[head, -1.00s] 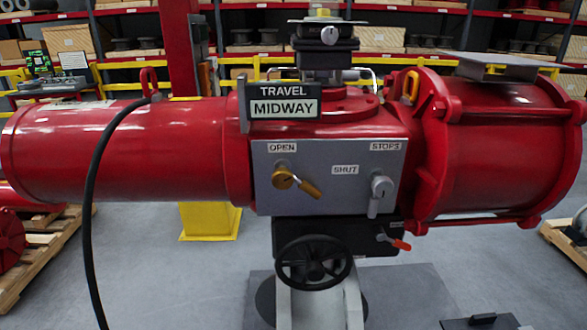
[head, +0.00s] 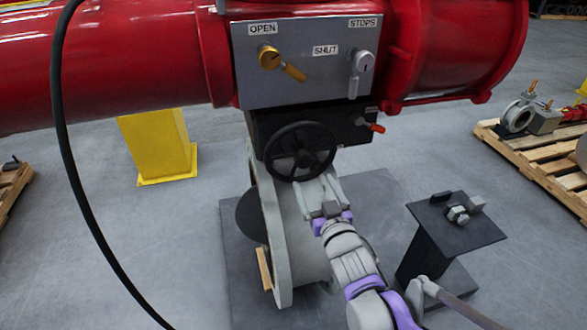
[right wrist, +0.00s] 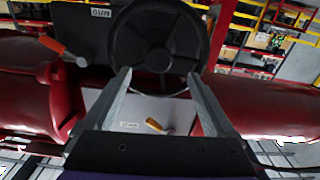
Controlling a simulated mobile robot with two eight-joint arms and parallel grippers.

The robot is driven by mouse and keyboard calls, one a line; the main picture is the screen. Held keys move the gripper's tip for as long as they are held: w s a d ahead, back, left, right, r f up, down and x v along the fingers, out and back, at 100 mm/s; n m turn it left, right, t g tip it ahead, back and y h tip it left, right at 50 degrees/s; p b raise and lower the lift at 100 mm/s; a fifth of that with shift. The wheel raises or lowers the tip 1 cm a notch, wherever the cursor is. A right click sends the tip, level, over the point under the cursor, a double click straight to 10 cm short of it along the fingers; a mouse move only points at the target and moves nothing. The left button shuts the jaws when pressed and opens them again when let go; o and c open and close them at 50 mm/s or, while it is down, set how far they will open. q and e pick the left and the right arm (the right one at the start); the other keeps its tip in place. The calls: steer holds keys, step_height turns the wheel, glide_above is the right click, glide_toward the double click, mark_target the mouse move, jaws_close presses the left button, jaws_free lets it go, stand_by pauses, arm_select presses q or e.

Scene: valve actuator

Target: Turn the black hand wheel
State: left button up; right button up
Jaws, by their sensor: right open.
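The black hand wheel (head: 303,157) has a round rim with spokes and sits on the black gearbox below the grey control panel. My right gripper (head: 321,184) is just below the wheel's lower rim, with its fingers apart and pointing up toward it. In the right wrist view the hand wheel (right wrist: 159,58) fills the upper middle, with the scene upside down. There the open right gripper (right wrist: 158,75) has its fingertips on either side of the wheel's middle, overlapping the rim. Nothing is between the fingers that I can see as held; contact cannot be told. My left gripper is not in view.
The grey panel (head: 290,92) carries a brass lever (head: 271,58) and a grey lever (head: 362,63). A red-tipped lever (head: 374,127) is right of the wheel. A black stand (head: 455,222) is at the lower right. A black hose (head: 62,140) hangs at left.

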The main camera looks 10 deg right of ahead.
mark_target(305, 164)
steer(key=w, duration=1.1)
jaws_close()
stand_by(0.3)
